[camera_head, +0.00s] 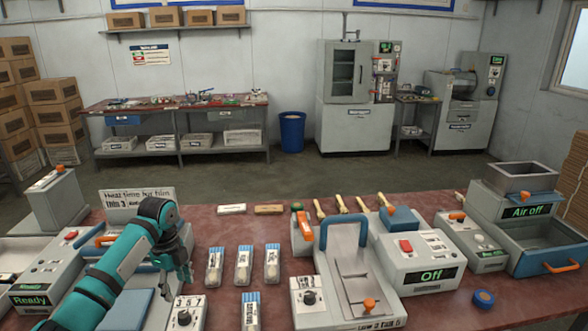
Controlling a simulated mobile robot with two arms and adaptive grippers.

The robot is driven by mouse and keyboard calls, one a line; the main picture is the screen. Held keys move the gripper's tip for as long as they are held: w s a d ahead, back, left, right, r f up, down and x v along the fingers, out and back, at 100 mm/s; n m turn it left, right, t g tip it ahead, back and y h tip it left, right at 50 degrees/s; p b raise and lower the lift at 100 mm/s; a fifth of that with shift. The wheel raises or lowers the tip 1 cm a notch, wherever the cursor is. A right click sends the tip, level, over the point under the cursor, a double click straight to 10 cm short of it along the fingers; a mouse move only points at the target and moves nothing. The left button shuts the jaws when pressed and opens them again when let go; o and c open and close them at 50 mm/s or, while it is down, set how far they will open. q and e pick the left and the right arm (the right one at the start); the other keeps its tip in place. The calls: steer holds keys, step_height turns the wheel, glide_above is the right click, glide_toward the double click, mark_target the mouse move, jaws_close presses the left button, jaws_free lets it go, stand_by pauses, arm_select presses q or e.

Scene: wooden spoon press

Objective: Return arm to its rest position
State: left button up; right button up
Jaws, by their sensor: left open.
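My left gripper (182,272) is at the end of a teal and black arm that comes in from the lower left. It is open, with no object visible in it, above the red table (240,225) near a grey dial box (186,312). My right gripper is not in view. A grey press (345,290) with a blue handle stands right of centre. Several wooden spoons or sticks (342,205) lie behind it. Several clear packs with blue stripes (244,265) lie between my left gripper and the press.
A sealing machine with a "Heat time by film" sign (138,196) stands partly behind my arm. A unit showing "Off" (420,262) and one showing "Air off" (525,210) stand at right. A blue tape roll (484,297) lies near the front right. Bare tabletop shows around the packs.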

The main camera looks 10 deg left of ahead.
arm_select(q)
steer(key=s+d+f+n, duration=0.1)
steer(key=s+d+f, duration=0.1)
steer(key=d+f, duration=0.1)
steer(key=s+d+f, duration=0.3)
steer(key=f, duration=0.1)
steer(key=s+d+f+n, duration=0.1)
steer(key=s+d+f, duration=0.2)
steer(key=d+f, duration=0.1)
steer(key=shift+n, duration=0.3)
steer(key=s+d+f+n+t, duration=0.1)
steer(key=s+d+f+n, duration=0.25)
steer(key=s+d, duration=0.35)
steer(key=s+r+n+t, duration=0.1)
steer(key=s+r+n, duration=0.1)
steer(key=s+n, duration=0.6)
steer(key=s+r+n+t, duration=0.1)
steer(key=s+r+n, duration=0.25)
steer(key=s, duration=0.85)
step_height(320, 180, down, 26)
steer(key=g, duration=0.1)
steer(key=s+a+f, duration=0.1)
steer(key=s+f, duration=0.7)
steer(key=s+a+f+g, duration=0.1)
steer(key=s+a+f, duration=0.1)
steer(key=s+f, duration=0.7)
steer(key=shift+s+a, duration=0.25)
steer(key=shift+s, duration=0.05)
